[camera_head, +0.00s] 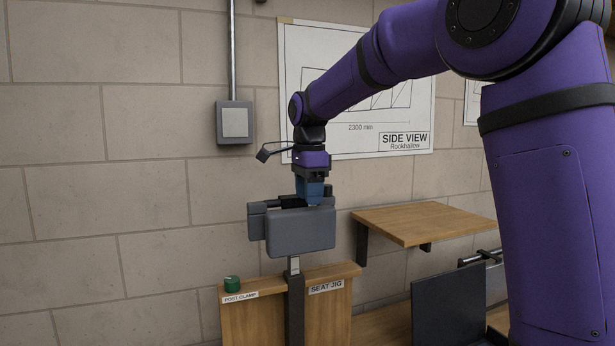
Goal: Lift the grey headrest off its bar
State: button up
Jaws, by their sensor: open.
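The grey headrest (300,231) is a rounded block standing upright at the centre of the head view. A short pale bar (294,264) shows under it, above a dark post (295,306). My gripper (292,203) points down right at the headrest's top, with its blue body above the block. It is open. A dark block at the headrest's left end looks like part of one jaw, but I cannot be sure. The headrest hides the fingertips' lower parts, and I cannot tell whether they touch it.
A wooden panel (250,312) labelled SEAT JIG stands behind the post, with a green cap (232,284) on its top edge. A wooden shelf (425,222) juts out at the right. A dark upright panel (448,305) stands below it. A wall box (234,122) is at upper left.

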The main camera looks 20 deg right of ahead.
aim_at(309, 209)
jog(key=shift+f, duration=3)
jog(key=shift+c, duration=0.5)
jog(key=c, duration=0.6)
jog(key=shift+r, duration=2.25)
jog(key=shift+s, duration=0.15)
jog(key=shift+s, duration=4.35)
